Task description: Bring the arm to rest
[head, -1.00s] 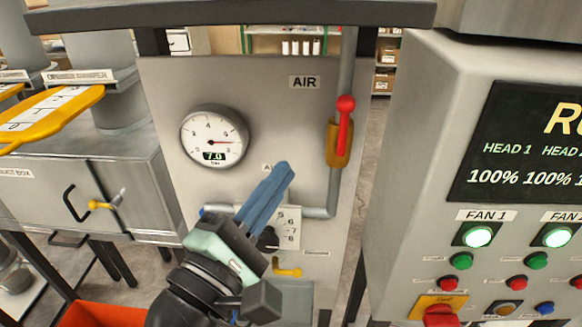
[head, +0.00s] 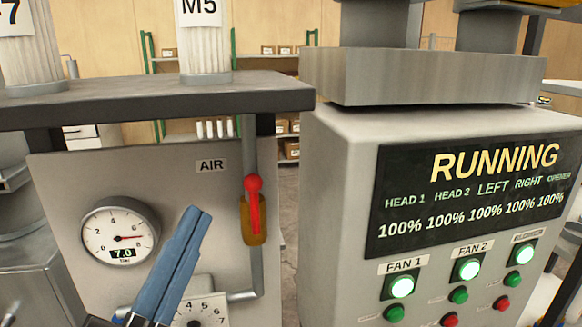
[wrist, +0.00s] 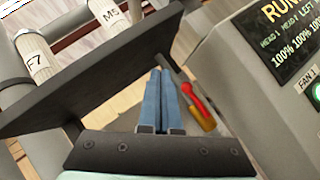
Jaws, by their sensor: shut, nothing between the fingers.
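My gripper (head: 199,215) is in the lower left of the head view, its blue fingers together and pointing up, in front of the grey air panel (head: 100,180). It is shut and empty. In the wrist view the two blue fingers (wrist: 161,75) lie side by side with nothing between them. The gripper's base is cut off at the bottom of the head view. The round pressure gauge (head: 120,233) is left of the fingers and reads 7.0. The red-handled air valve (head: 254,205) is to their right.
A dark shelf edge (head: 150,100) runs above the panel and carries pale cylinders, one marked M5 (head: 203,50). A control cabinet (head: 340,180) stands at right, its screen (head: 480,190) reading RUNNING, with lit green FAN 1 (head: 402,286) and FAN 2 lamps. A numbered dial plate (head: 205,308) is below the fingers.

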